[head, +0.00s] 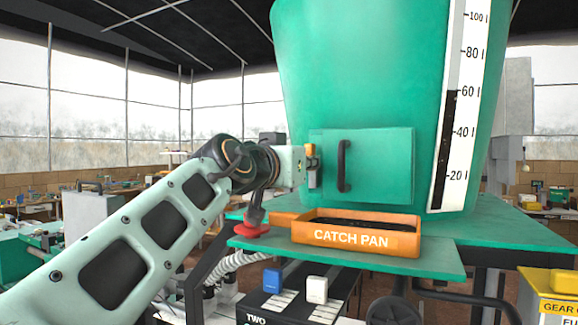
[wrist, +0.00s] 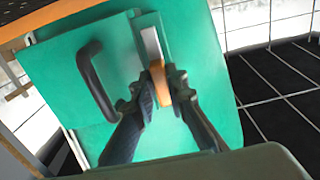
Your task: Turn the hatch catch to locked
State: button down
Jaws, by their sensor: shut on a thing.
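The green hatch door (head: 385,160) is on the front of the green tank (head: 370,60) and looks closed. A dark vertical handle (head: 343,166) is on the door; it also shows in the wrist view (wrist: 95,80). The orange catch (wrist: 160,84) is beside the door's edge, next to a pale plate (wrist: 151,46). In the head view the catch (head: 310,150) is at the door's left edge, partly hidden by my gripper (head: 312,165). In the wrist view my gripper (wrist: 160,95) has its dark fingers on both sides of the catch, shut on it.
An orange catch pan (head: 355,237) sits on the green shelf below the hatch. A red round knob (head: 251,230) is left of the pan. Blue (head: 272,281) and white (head: 317,289) blocks stand below the shelf. The space in front of the door is clear.

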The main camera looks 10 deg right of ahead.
jog(key=n, duration=0.9)
jog(key=n+p, duration=0.1)
jog(key=n, duration=0.8)
jog(key=shift+w+r, duration=0.1)
jog(key=shift+r, duration=0.1)
jog(key=c, duration=2.3)
grip_release()
jog(key=o, duration=0.3)
jog(key=shift+d, duration=0.2)
jog(key=shift+a+f, duration=0.15)
jog(key=shift+f, duration=0.05)
